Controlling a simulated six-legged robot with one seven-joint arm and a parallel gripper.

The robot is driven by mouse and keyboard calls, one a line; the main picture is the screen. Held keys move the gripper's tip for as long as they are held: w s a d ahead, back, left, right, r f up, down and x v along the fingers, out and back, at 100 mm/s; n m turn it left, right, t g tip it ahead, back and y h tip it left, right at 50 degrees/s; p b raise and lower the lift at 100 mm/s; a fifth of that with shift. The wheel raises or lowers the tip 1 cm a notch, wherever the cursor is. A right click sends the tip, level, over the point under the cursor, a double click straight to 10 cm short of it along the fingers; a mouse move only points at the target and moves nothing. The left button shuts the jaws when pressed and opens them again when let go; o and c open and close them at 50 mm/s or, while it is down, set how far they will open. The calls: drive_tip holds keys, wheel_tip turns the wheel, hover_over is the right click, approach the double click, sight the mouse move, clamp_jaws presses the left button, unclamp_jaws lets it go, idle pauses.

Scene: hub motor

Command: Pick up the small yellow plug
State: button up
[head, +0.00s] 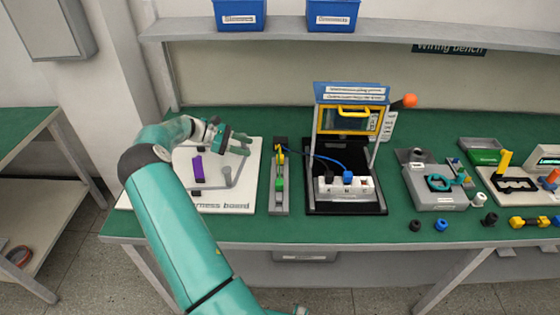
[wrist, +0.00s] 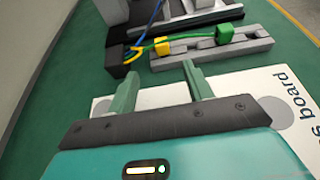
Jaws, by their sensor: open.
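The small yellow plug (wrist: 162,47) sits on the grey slotted holder (wrist: 190,57), beside a green plug (wrist: 225,34). A yellow-green cable joins the two plugs. In the head view the yellow plug (head: 279,153) is at the far part of the holder (head: 279,208), with the green plug (head: 280,184) nearer the front. My gripper (wrist: 160,77) is open and empty. Its fingers point toward the holder, with a gap between the fingertips and the yellow plug. In the head view my gripper (head: 243,145) is above the white harness board, left of the holder.
The white harness board (head: 238,203) carries a purple block (head: 198,168) and lies under my arm. Right of the holder stands a black-based fixture (head: 345,207) with a raised blue and yellow lid and a blue cable. Small parts and trays fill the bench's right side.

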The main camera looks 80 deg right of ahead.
sight(279, 156)
drive_tip(key=x, duration=1.3)
drive_tip(key=shift+s+a+f, duration=0.1)
drive_tip(key=shift+s+a, duration=0.05)
drive_tip(key=c, duration=1.1)
drive_tip(key=shift+o, duration=0.2)
